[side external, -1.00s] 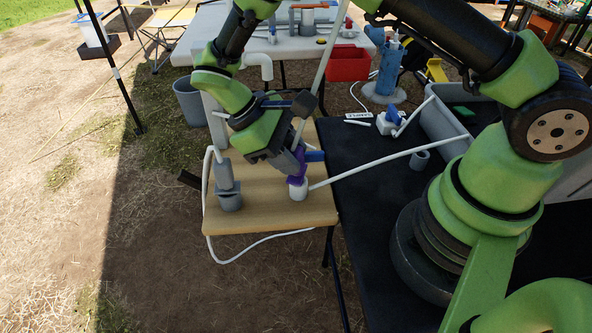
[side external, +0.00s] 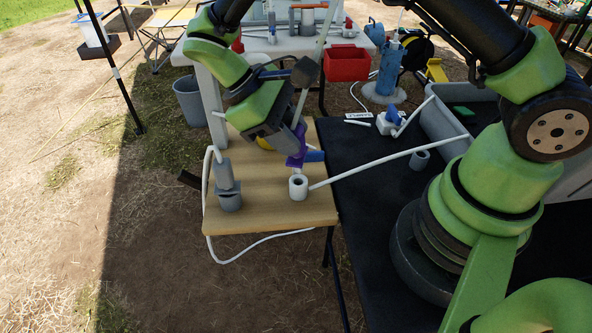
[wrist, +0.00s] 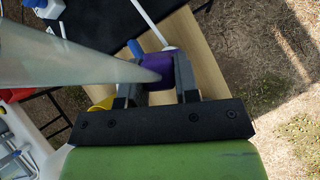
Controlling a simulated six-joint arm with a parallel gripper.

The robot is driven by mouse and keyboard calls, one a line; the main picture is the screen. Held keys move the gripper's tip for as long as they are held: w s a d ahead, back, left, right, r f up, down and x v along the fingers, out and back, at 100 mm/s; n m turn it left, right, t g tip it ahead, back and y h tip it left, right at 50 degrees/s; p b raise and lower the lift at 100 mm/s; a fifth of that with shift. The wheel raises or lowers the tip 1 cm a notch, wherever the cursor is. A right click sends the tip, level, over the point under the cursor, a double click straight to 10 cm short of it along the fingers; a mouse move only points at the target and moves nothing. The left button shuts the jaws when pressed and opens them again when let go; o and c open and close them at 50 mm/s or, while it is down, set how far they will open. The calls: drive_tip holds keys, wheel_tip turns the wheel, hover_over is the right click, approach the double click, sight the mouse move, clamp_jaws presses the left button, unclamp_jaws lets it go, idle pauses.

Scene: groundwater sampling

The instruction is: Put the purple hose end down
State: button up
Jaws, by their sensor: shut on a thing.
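The purple hose end (side external: 297,158) is between the fingers of my gripper (side external: 292,146). It hangs above the wooden board, a little above and behind the white cylindrical fitting (side external: 298,187), apart from it. The fitting stands upright with its open top showing, and a white hose runs from it to the right. In the wrist view the purple end (wrist: 158,68) sits between the two dark fingers (wrist: 160,84). A long pale tube (wrist: 60,58) crosses that view from the left and hides part of the purple end.
A grey fitting (side external: 228,186) with a white hose stands on the left of the wooden board (side external: 262,212). A blue part (side external: 314,155) is right of the purple end. A black table (side external: 380,200) with a grey tray (side external: 442,125) lies right. The board's front is clear.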

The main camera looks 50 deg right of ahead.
drive_tip(key=shift+r, duration=0.15)
wheel_tip(320, 180, up, 10)
drive_tip(key=shift+f, duration=0.1)
drive_tip(key=shift+s+d+m+y, duration=0.1)
drive_tip(key=shift+d+m+y, duration=0.3)
drive_tip(key=shift+d, duration=0.1)
drive_tip(key=s+d+m+t+y, duration=0.4)
drive_tip(key=d+m, duration=0.5)
drive_tip(key=m, duration=0.6)
drive_tip(key=s+d+m+t+y, duration=0.2)
drive_tip(key=d+m+t+y, duration=0.3)
drive_tip(key=d+m, duration=0.7)
drive_tip(key=a+f+m+t+h, duration=0.1)
drive_tip(key=a+f+m, duration=0.2)
drive_tip(key=f, duration=1.1)
drive_tip(key=shift+w+a+f, duration=0.2)
drive_tip(key=shift+w+f, duration=0.05)
drive_tip(key=shift+f, duration=0.15)
